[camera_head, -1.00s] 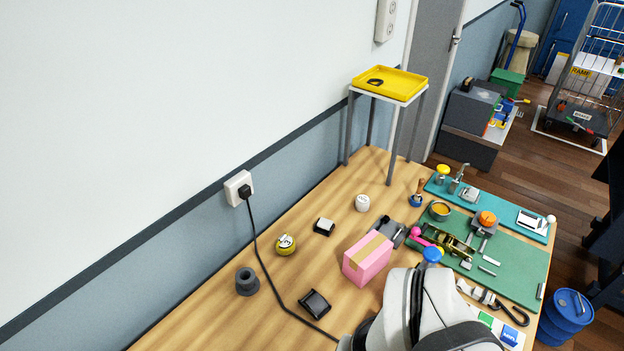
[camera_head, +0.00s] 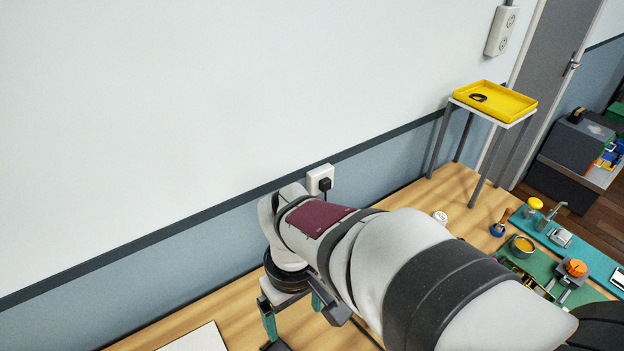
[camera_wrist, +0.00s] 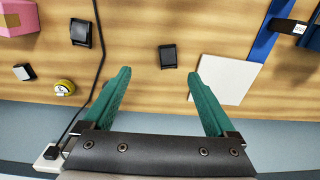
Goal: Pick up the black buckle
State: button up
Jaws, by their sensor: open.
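In the wrist view a black buckle-like piece (camera_wrist: 168,56) lies on the wooden table, just beyond and between my fingertips, apart from them. A second, larger black buckle-like piece (camera_wrist: 81,32) lies farther left, beside the black cord. I cannot tell which one is the black buckle of the task. My gripper (camera_wrist: 160,74) is open, with two teal fingers spread wide and nothing between them. In the head view my gripper (camera_head: 294,312) hangs over the table; my arm hides the table pieces around it.
A white panel (camera_wrist: 228,78) lies right of the fingers, near a blue strip (camera_wrist: 265,28). A yellow tape measure (camera_wrist: 64,87), a small black-and-white piece (camera_wrist: 22,72) and a pink box (camera_wrist: 16,16) are left. A yellow tray (camera_head: 510,99) stands on a raised stand. The wall is close.

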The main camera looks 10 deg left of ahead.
aim_at(277, 349)
jog(key=a+f, duration=0.1)
jog(key=f, duration=0.5)
jog(key=a+f+n, duration=0.1)
jog(key=a+f, duration=0.1)
jog(key=f, duration=0.3)
jog(key=a+f+n, duration=0.1)
jog(key=f, duration=0.5)
jog(key=shift+w+a+f, duration=0.25)
jog(key=shift+a+f, duration=0.05)
grip_shut()
